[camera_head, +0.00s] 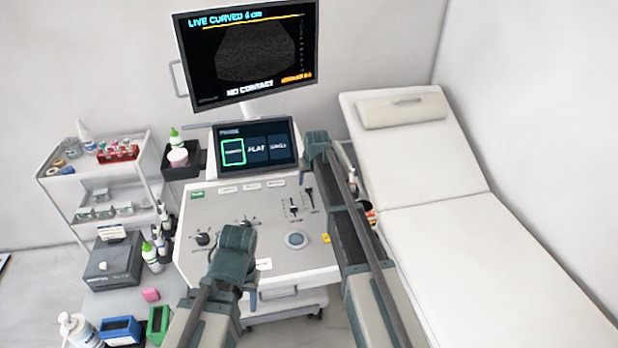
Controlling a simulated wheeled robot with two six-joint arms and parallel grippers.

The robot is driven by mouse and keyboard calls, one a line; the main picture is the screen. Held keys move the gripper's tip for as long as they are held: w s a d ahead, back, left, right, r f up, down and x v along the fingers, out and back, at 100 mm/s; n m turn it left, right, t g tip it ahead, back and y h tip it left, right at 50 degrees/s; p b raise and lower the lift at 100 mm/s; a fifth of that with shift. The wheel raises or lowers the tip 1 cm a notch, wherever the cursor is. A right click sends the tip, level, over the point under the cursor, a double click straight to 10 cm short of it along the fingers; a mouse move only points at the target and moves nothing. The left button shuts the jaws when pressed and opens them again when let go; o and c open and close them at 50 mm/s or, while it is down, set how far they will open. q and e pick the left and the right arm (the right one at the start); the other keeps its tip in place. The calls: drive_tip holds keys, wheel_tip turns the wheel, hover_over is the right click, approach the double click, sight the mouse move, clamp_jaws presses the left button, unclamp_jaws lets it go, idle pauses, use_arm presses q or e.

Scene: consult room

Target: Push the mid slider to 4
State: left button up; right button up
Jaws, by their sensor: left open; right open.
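Which number each knob is at is too small to read. My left gripper (222,262) is over the panel's lower left, apart from the sliders. Both are open with nothing seen in them; their fingertips are mostly hidden by the wrists.
A touch screen (257,147) and a large monitor (248,50) reading NO CONTACT stand behind the panel. Knobs (203,238) and a round trackball (296,240) lie on the panel. A white couch (440,230) is right; a cart (95,170) with bottles is left.

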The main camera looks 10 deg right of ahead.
drive_tip(key=p+v, duration=0.7)
drive_tip(key=v, duration=0.2)
drive_tip(key=shift+r, duration=0.15)
drive_tip(key=s+a+f+n+g+b, duration=0.15)
drive_tip(key=s+a, duration=0.35)
drive_tip(key=s, duration=0.7)
drive_tip(key=s+a+f+n+g+h, duration=0.15)
drive_tip(key=s+a, duration=0.25)
drive_tip(key=s, duration=0.8)
drive_tip(key=s+a+f+n+g+b, duration=0.15)
drive_tip(key=s+a, duration=0.35)
drive_tip(key=s, duration=0.8)
wheel_tip(320, 180, down, 49)
drive_tip(key=b, duration=4.9)
drive_tip(key=shift+w+d+f, duration=0.25)
drive_tip(key=shift+w+d, duration=0.05)
drive_tip(key=shift+w, duration=0.05)
drive_tip(key=shift+m, duration=0.25)
